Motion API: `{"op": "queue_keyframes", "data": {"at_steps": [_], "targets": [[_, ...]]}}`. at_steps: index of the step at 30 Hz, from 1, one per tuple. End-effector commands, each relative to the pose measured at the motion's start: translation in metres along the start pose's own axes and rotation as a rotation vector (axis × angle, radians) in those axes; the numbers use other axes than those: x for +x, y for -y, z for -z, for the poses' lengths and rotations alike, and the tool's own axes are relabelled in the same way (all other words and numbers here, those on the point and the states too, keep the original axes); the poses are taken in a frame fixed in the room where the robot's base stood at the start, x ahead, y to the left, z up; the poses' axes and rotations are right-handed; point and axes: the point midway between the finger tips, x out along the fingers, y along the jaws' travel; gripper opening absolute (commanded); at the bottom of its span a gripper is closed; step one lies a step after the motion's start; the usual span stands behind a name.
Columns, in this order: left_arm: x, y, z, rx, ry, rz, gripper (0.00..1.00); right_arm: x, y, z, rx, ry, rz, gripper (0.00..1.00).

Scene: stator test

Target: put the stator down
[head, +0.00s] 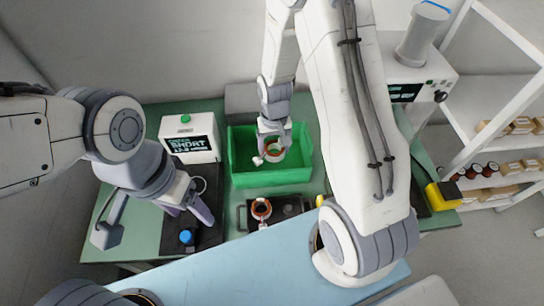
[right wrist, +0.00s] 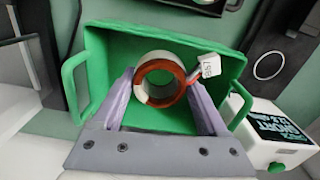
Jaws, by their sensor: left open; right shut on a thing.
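A stator, a ring with orange-red windings and a white outside, is between the fingers of my right gripper (head: 272,141), which is shut on it. The held stator (right wrist: 160,78) shows in the right wrist view with its short cable and white connector (right wrist: 209,65). It is inside the outline of the green bin (head: 271,178); I cannot tell whether it touches the floor. A second stator (head: 261,209) sits on a black tray (head: 290,205) in front of the bin. My left gripper (head: 190,212) is open and empty over a dark mat at the left.
A white tester (head: 187,139) whose screen reads SHORT stands left of the bin. A blue button (head: 186,237) is close to my left gripper. A shelf (head: 500,115) with boxes stands at the right. The visible bin floor around the stator looks clear.

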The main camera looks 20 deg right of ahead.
Motion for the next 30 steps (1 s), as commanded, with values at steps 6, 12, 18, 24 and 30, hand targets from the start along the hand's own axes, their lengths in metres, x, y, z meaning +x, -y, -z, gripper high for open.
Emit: {"op": "queue_keyframes", "data": {"at_steps": [6,12,18,24,30], "targets": [[0.052,0.004,-0.003,0.001,0.002,0.000,0.69,0.025,-0.013,0.019,0.377,-0.005,0.001,0.00],[0.054,0.004,-0.003,0.001,0.001,0.000,0.69,0.038,-0.019,0.021,0.518,0.006,-0.002,0.00],[0.047,0.003,-0.003,0.001,0.001,0.000,0.69,0.070,-0.018,0.021,0.517,0.004,-0.002,0.00],[0.044,0.003,-0.003,0.001,0.001,0.000,0.69,0.090,-0.017,0.021,0.513,0.005,-0.002,0.00],[0.040,0.003,-0.002,0.000,0.001,0.000,0.69,0.117,-0.016,0.022,0.512,0.003,-0.002,0.00]]}}
